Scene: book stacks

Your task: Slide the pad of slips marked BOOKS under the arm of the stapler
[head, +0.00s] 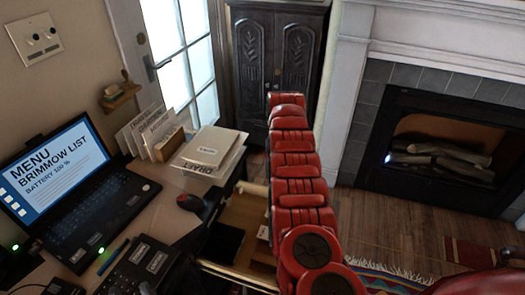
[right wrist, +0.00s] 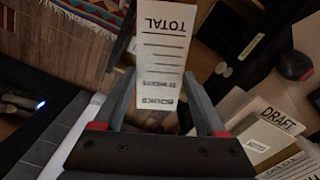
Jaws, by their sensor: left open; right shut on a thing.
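In the right wrist view, the pad of slips (right wrist: 163,45) is a pale, narrow block with ruled lines. The words BOOKS and TOTAL show upside down on it. My right gripper (right wrist: 160,92) is shut on its near end, and the pad juts out beyond the fingers. In the head view, this pad and the right gripper cannot be made out. My left gripper (head: 108,287) shows only in part at the bottom left edge, open, near a black item with white labels (head: 140,265). I cannot pick out the stapler for certain in either view.
The desk holds a laptop (head: 75,185), a red and black mouse (head: 190,202) and a DRAFT stack (head: 208,150) beside upright cards (head: 150,130). An open drawer (head: 250,212) juts out in front. My red arm crosses the middle. A fireplace (head: 440,150) stands at right.

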